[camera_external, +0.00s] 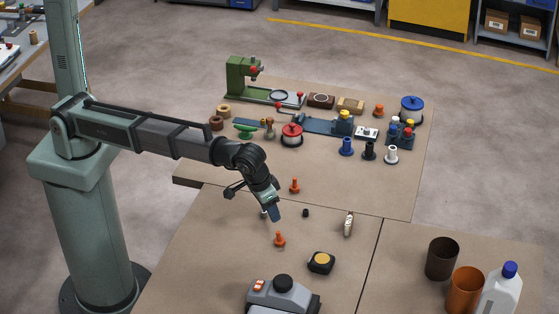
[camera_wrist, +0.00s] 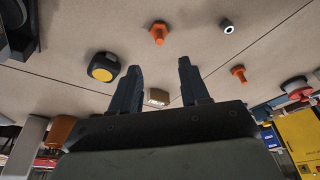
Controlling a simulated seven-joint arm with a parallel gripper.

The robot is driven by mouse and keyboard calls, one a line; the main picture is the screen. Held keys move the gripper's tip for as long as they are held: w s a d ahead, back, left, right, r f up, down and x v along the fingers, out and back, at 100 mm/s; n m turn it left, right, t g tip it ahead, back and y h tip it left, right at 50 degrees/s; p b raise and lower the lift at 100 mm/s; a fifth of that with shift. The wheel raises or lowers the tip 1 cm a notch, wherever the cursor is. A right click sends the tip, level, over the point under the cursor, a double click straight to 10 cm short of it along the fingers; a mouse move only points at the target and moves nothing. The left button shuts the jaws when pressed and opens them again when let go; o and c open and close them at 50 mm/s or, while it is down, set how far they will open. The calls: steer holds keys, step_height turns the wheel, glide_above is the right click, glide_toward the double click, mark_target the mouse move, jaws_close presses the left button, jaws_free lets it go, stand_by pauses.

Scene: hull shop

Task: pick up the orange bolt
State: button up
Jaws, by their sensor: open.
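The nearer orange bolt (camera_external: 279,240) shows at top centre in the wrist view (camera_wrist: 159,32). My gripper (camera_external: 275,214) is tilted downward above the table, between the two bolts in the picture. Its dark fingers (camera_wrist: 159,66) are apart with nothing held between them. In the outside view the fingers overlap closely, so their gap and exact height are hard to judge.
A small black cylinder (camera_external: 306,213), a cream piece (camera_external: 348,224) and a black-yellow block (camera_external: 321,262) stand nearby. A grey device (camera_external: 283,294) is at the front. A brown cup (camera_external: 442,259), an orange cup (camera_external: 466,290) and a white bottle (camera_external: 501,293) are right. The back table is crowded.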

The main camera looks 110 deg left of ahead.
steer(key=shift+a, duration=0.15)
step_height(320, 180, up, 3)
steer(key=n+g+h, duration=0.2)
steer(key=n, duration=0.6)
glide_above(295, 179)
step_height(295, 179, down, 14)
steer(key=shift+a+r, duration=0.1)
jaws_close()
stand_by(0.3)
